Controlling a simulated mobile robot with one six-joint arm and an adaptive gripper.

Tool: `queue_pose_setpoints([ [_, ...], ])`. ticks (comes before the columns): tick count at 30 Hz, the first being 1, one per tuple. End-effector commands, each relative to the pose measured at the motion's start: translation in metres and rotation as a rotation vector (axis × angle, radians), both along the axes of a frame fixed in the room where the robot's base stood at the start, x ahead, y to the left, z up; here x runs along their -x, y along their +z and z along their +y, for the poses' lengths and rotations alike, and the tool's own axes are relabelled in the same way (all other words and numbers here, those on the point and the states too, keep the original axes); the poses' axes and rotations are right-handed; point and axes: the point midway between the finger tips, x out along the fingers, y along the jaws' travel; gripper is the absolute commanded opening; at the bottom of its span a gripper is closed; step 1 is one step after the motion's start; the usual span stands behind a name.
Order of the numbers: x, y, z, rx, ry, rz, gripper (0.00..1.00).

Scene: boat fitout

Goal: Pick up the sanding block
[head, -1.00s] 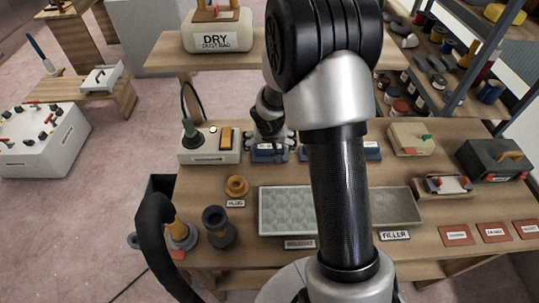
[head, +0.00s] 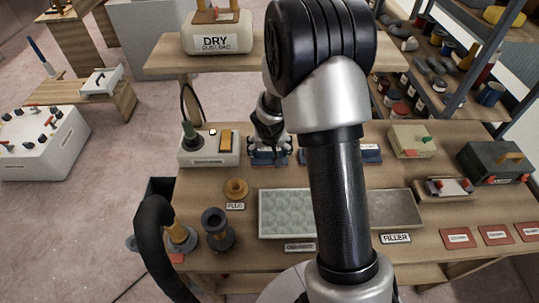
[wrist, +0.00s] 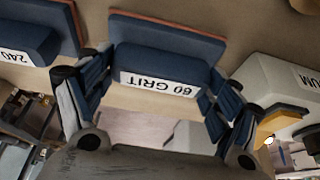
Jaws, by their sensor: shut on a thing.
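A dark blue sanding block labelled "60 GRIT" (wrist: 160,65) sits between my gripper's fingers in the wrist view, its label upside down. A reddish-brown layer shows along its far edge. In the head view the block (head: 268,159) is at the back of the bench, partly covered by my gripper (head: 270,147). My gripper (wrist: 160,88) is shut on the block, one finger at each end. Whether the block is clear of the bench, I cannot tell. A second blue block labelled "240" (wrist: 25,42) lies beside it; other blue blocks (head: 371,153) are partly hidden by my arm.
A pale box with a yellow part (head: 209,148) stands just left of the block and shows close by in the wrist view (wrist: 280,90). An orange plug (head: 236,188) and a grey tray (head: 287,236) lie nearer on the bench. A shelf of cans rises at the back right.

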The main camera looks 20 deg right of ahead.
Motion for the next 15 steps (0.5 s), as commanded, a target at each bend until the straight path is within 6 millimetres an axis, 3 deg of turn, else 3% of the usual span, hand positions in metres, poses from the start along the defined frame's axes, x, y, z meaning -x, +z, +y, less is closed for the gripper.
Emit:
queue_pose_setpoints([
  [10, 0.0, 0.004, 0.0, 0.0, 0.0, -0.001, 0.55],
  [15, -0.001, 0.031, 0.0, 0.0, 0.0, -0.003, 0.55],
])
